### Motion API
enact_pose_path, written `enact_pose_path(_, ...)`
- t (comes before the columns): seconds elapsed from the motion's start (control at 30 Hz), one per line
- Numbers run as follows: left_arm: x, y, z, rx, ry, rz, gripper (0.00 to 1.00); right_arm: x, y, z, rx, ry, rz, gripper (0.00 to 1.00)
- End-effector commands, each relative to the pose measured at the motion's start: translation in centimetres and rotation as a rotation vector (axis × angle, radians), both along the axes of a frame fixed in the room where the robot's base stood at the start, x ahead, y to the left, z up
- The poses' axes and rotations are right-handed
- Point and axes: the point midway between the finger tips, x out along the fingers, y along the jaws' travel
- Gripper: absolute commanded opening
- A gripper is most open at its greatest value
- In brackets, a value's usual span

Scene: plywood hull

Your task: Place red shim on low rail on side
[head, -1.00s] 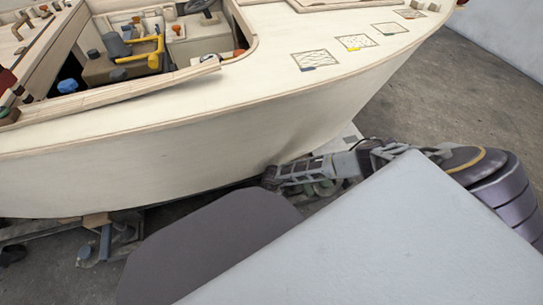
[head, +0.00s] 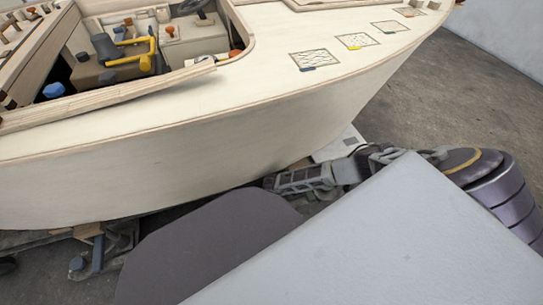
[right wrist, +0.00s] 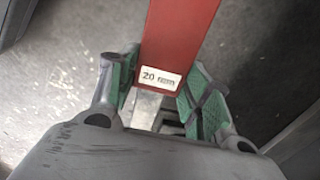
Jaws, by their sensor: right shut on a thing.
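The red shim (right wrist: 178,40) shows in the right wrist view, with a white label reading "20 mm" near its lower end. My right gripper (right wrist: 160,84) is shut on it, with a green pad on each side. In the head view my right gripper (head: 270,182) is low beside the plywood hull (head: 190,160), near its lower edge. The shim cannot be made out there. I cannot pick out the low rail with certainty in either view. My left gripper is not in view.
A metal stand (head: 100,250) shows under the hull at the lower left. A pale flat panel (head: 340,145) lies beyond my right gripper. The deck holds an open cockpit with a yellow handle (head: 135,62). Grey floor (head: 455,95) is clear at the right.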

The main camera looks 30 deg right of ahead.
Motion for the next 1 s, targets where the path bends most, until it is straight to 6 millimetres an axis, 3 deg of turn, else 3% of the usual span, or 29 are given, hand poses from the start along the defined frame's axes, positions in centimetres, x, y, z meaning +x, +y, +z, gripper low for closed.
enact_pose_path(0.43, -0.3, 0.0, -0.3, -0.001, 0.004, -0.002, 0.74, 0.0, 0.1, -0.3, 0.001, 0.0, 0.0, 0.24)
enact_pose_path(0.47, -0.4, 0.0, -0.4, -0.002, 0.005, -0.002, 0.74, 0.0, 0.0, -0.3, 0.001, 0.0, 0.0, 0.5)
enact_pose_path(0.6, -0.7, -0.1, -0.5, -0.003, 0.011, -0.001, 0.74, 0.0, 0.0, -0.2, 0.001, 0.0, 0.0, 0.68)
enact_pose_path(1.0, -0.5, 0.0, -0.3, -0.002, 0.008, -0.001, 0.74, 0.0, 0.0, -0.2, 0.0, 0.0, 0.0, 0.7)
